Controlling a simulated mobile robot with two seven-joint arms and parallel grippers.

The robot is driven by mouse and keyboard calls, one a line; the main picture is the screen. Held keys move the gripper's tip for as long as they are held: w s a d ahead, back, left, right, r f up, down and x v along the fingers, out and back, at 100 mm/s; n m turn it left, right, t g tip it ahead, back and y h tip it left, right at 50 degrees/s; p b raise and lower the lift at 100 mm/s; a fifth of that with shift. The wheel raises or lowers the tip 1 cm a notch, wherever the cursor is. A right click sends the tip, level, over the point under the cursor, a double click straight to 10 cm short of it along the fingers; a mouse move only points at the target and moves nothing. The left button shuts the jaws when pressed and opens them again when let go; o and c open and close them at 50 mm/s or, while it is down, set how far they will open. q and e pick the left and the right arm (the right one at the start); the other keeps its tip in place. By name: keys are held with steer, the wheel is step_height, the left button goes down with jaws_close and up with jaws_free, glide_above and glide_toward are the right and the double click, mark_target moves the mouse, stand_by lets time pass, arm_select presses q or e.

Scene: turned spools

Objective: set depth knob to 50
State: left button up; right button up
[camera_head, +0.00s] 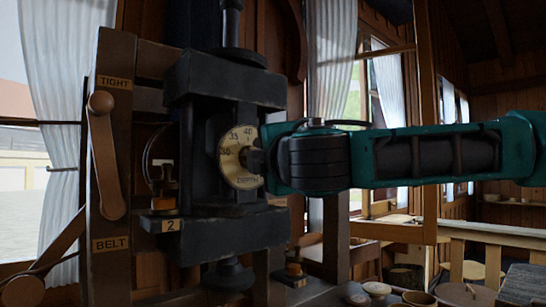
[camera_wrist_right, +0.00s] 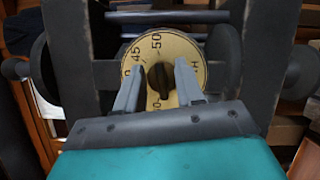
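The depth knob (camera_wrist_right: 160,82) is a dark ridged knob at the middle of a round cream dial (camera_wrist_right: 190,62). In the right wrist view the dial shows 50 at the top and 45 to its left. The ridge looks near upright; I cannot tell which number it points at. The dial also shows in the head view (camera_head: 236,172), with 35, 40 and DEPTH legible. My right gripper (camera_wrist_right: 160,70) is open, one finger on each side of the knob, with small gaps showing. In the head view it hides the knob. My left gripper is not in view.
The dial sits on a black machine block (camera_head: 222,80) with a label 2 (camera_head: 171,225) below. A wooden lever (camera_head: 105,160) stands left, between TIGHT and BELT labels. Several round wooden pieces (camera_head: 377,290) lie at the lower right. A wooden post (camera_head: 429,120) stands behind my right arm.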

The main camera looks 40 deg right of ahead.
steer(key=v, duration=1.2)
steer(key=shift+s, duration=0.35)
